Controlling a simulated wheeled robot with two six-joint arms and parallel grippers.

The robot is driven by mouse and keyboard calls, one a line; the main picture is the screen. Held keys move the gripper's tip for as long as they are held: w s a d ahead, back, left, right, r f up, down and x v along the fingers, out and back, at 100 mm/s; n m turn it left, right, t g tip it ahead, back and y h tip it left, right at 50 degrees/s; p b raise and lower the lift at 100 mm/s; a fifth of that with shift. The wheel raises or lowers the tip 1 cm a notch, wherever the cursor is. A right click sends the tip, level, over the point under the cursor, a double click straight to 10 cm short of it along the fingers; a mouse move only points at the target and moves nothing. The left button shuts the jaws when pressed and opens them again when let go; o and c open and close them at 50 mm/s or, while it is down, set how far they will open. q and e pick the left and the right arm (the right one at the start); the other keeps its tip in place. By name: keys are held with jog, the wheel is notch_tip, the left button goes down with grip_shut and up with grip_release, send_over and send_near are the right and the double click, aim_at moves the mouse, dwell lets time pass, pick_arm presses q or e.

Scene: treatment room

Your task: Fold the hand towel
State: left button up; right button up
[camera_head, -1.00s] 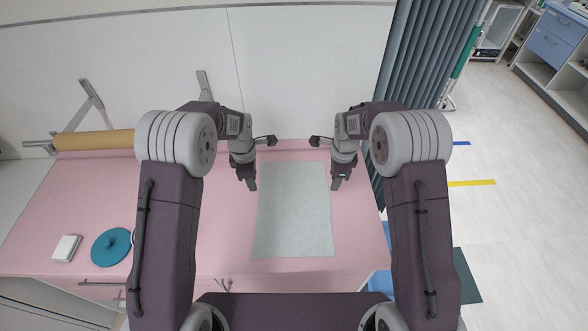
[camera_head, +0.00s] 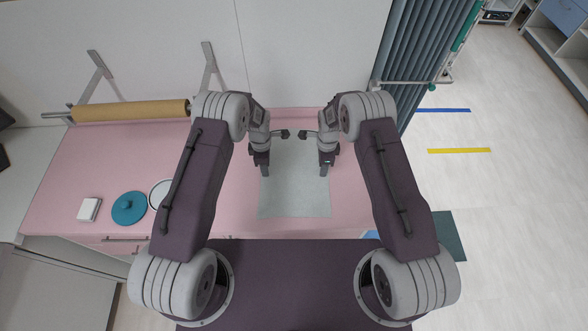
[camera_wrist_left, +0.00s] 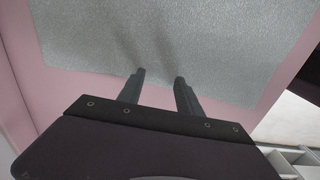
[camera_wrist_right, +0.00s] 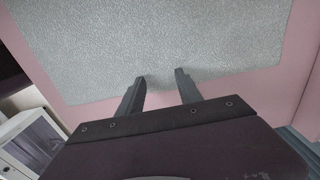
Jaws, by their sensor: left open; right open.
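The hand towel (camera_head: 295,195) is a pale grey-green rectangle lying flat and unfolded on the pink top. It also fills much of the left wrist view (camera_wrist_left: 225,45) and the right wrist view (camera_wrist_right: 150,35). My left gripper (camera_head: 265,171) is open at the towel's left side. Its spread fingers (camera_wrist_left: 159,77) reach just over a towel edge, with faint shadows ahead of them. My right gripper (camera_head: 324,170) is open at the towel's right side. Its fingers (camera_wrist_right: 162,77) are at a towel edge, where the cloth looks slightly rumpled. Whether either touches the cloth I cannot tell.
The pink couch top (camera_head: 225,180) is clear around the towel. A teal round lid (camera_head: 129,208), a white box (camera_head: 88,209) and a white round dish (camera_head: 160,192) stand at the left. A brown paper roll (camera_head: 130,111) lies at the back left. A grey curtain (camera_head: 425,60) hangs at the right.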

pick_arm(q)
jog(key=shift+s+f, duration=0.1)
pick_arm(e)
jog(key=shift+f, duration=0.1)
jog(key=shift+w+d+f, duration=0.1)
pick_arm(q)
jog(key=shift+w+f, duration=0.25)
pick_arm(e)
jog(key=shift+w+f, duration=0.1)
jog(key=shift+f, duration=0.05)
pick_arm(q)
jog(key=shift+s+r, duration=0.1)
jog(key=shift+s, duration=0.05)
jog(key=c, duration=0.7)
pick_arm(e)
jog(key=shift+s, duration=0.2)
jog(key=c, duration=0.7)
pick_arm(q)
grip_shut()
pick_arm(e)
jog(key=shift+w, duration=0.1)
grip_shut()
